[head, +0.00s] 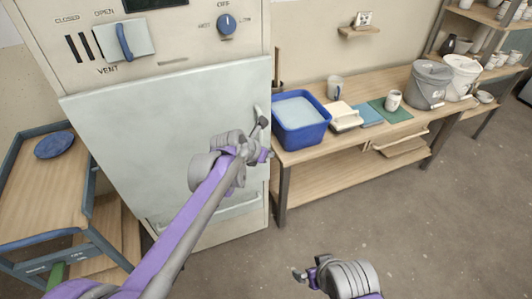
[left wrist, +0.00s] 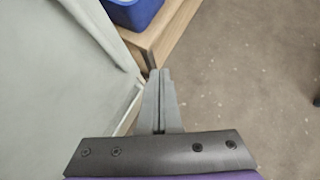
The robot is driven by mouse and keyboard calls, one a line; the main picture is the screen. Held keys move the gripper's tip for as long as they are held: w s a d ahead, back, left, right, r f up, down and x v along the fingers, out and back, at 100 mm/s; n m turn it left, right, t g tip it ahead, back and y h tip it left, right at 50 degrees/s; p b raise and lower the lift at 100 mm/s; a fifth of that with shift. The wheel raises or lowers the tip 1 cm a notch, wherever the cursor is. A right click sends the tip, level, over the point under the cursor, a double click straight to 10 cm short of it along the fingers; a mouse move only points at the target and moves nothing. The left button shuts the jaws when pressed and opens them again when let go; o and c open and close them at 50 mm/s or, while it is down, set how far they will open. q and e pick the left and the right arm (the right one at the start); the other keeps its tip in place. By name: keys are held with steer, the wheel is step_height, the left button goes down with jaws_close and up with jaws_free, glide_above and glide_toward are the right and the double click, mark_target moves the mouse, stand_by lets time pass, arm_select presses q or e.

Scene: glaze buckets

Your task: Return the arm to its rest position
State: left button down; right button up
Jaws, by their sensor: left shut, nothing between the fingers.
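My left arm reaches across the front of the pale kiln door (head: 150,130). Its left gripper (head: 261,125) is at the door's right edge, close to the handle area. In the left wrist view the two fingers (left wrist: 158,76) are together with nothing between them. The door edge lies to their left and a wooden table corner lies just beyond the tips. I cannot tell whether the fingers touch the door. My right gripper (head: 308,274) is low in the head view, over the floor; its finger opening is unclear.
A wooden table (head: 300,158) right of the kiln holds a blue tub (head: 301,138), a cup (head: 393,100) and buckets (head: 428,86). A blue-framed cart (head: 50,190) with a blue disc stands left. The floor (head: 420,210) at the right is clear.

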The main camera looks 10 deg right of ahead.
arm_select(q)
steer(key=s+a+r+m+y+p, duration=0.2)
steer(key=s+a+m, duration=0.45)
steer(key=a, duration=0.25)
steer(key=s+a+r+m+y+p, duration=0.1)
steer(key=s+a+r+m+p, duration=0.15)
steer(key=s+a+m, duration=0.45)
steer(key=s+a+f+m+y+p, duration=0.2)
steer(key=s+a+f+m+y, duration=0.1)
steer(key=s+a+m, duration=1)
steer(key=s+a+f, duration=0.1)
steer(key=s, duration=0.4)
steer(key=shift+s+a+g+p, duration=0.35)
steer(key=shift+a+g+p, duration=0.05)
